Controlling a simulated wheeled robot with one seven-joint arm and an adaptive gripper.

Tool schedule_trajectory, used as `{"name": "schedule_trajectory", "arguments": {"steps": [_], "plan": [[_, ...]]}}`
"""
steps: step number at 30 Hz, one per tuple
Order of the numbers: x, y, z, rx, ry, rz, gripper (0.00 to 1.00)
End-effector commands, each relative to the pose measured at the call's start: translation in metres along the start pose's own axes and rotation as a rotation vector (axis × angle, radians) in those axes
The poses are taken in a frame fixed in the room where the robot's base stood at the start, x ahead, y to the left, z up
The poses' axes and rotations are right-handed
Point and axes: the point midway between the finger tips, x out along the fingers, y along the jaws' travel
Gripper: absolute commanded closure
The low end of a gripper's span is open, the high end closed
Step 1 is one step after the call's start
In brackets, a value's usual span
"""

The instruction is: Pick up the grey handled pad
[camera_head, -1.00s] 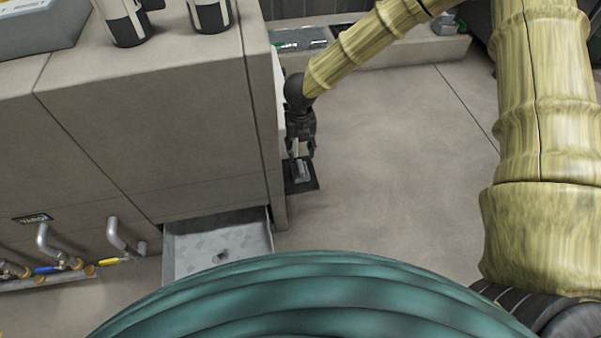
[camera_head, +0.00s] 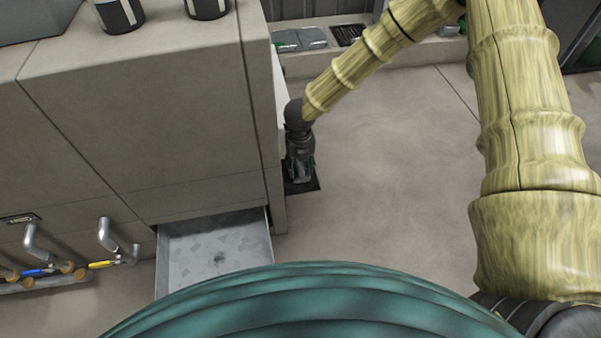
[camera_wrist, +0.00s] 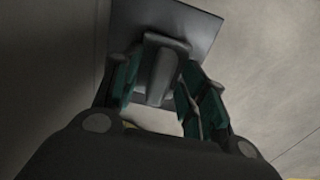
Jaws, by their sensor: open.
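The grey handled pad (camera_wrist: 205,28) is a dark, flat square plate with a raised grey handle (camera_wrist: 163,72) in the wrist view. In the head view the pad (camera_head: 312,185) lies on the floor beside the cabinet's corner, mostly hidden under my gripper. My gripper (camera_wrist: 162,68) is open, with a green-sided finger on each side of the handle. It points down over the pad in the head view (camera_head: 299,178). I cannot tell whether the fingers touch the handle.
The large beige cabinet (camera_head: 150,110) stands close on the left of my gripper. A metal tray (camera_head: 213,250) sits low at the cabinet's front. Pipes with valves (camera_head: 102,235) are at lower left. A low ledge (camera_head: 345,62) runs behind. Open floor (camera_head: 390,175) lies to the right.

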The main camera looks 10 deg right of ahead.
Motion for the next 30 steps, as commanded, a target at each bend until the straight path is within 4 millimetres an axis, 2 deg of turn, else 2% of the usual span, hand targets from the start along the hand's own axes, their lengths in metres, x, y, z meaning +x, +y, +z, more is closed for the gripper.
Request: {"name": "schedule_trajectory", "arguments": {"steps": [5, 9, 12, 23, 30], "plan": [[-0.001, 0.0, 0.0, 0.0, 0.0, 0.0, 0.59], [-0.001, 0.0, 0.0, 0.0, 0.0, 0.0, 0.84], [-0.001, 0.0, 0.0, 0.001, 0.0, 0.0, 1.0], [-0.003, 0.0, 0.0, 0.001, 0.0, 0.0, 1.0], [-0.026, 0.0, 0.001, 0.002, -0.001, 0.0, 1.0]]}}
